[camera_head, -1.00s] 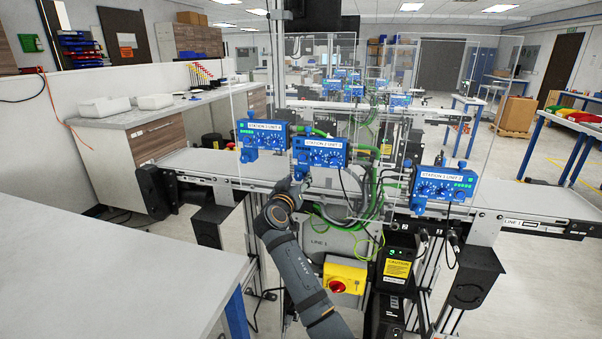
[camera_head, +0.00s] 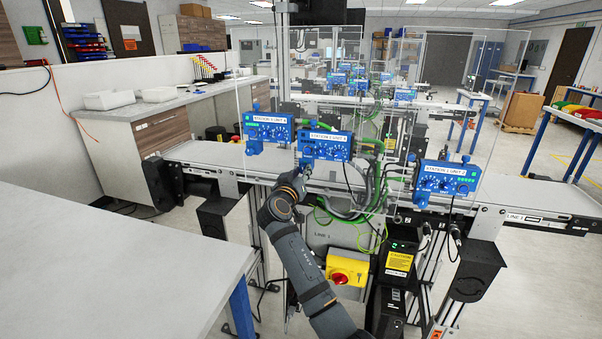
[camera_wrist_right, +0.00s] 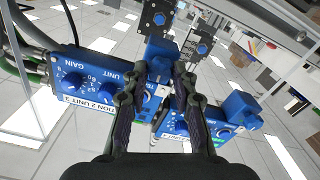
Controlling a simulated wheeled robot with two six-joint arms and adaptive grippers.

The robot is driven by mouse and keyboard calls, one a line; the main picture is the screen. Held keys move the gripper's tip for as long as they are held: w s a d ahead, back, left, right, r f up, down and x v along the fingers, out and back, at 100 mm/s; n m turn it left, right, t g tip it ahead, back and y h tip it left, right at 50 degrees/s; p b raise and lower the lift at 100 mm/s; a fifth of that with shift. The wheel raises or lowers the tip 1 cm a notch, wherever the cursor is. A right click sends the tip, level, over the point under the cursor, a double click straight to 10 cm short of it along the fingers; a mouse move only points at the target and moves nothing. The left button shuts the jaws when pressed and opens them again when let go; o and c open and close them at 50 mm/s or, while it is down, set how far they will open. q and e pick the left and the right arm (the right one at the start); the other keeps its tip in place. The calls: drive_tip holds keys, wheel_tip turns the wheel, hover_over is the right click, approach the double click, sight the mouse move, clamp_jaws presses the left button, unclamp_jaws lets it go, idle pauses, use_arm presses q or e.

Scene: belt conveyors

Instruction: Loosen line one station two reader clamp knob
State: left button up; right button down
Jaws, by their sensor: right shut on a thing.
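Three blue reader boxes stand along the near conveyor: a left one (camera_head: 267,129), a middle one (camera_head: 326,146) and a right one (camera_head: 447,178). Their small labels are hard to read in the head view. My right gripper (camera_head: 303,170) is at the lower left of the middle box, mostly hidden behind my wrist. In the right wrist view, its fingers (camera_wrist_right: 172,75) are shut on a blue clamp knob (camera_wrist_right: 160,52) beside the box (camera_wrist_right: 95,88) labelled "...TION 2 UNIT 3". The fingers partly hide the knob. My left gripper is not in view.
Clear panels (camera_head: 490,75) stand around the conveyor (camera_head: 220,155). Green and grey cables hang behind the middle box. A yellow box with a red knob (camera_head: 347,267) sits below. A grey table (camera_head: 90,265) fills the lower left.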

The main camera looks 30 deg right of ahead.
drive_tip(key=n+p, duration=0.2)
drive_tip(key=n, duration=0.3)
drive_tip(key=n+p, duration=0.2)
drive_tip(key=n, duration=0.2)
drive_tip(key=shift+r+n, duration=0.1)
drive_tip(key=shift+n, duration=0.2)
drive_tip(key=n+p, duration=0.4)
drive_tip(key=n, duration=0.2)
drive_tip(key=shift+n+p, duration=1.15)
drive_tip(key=shift+n, duration=0.45)
drive_tip(key=c, duration=1.1)
unclamp_jaws()
drive_tip(key=shift+f+n, duration=0.2)
drive_tip(key=shift+n, duration=0.1)
drive_tip(key=shift+o, duration=0.2)
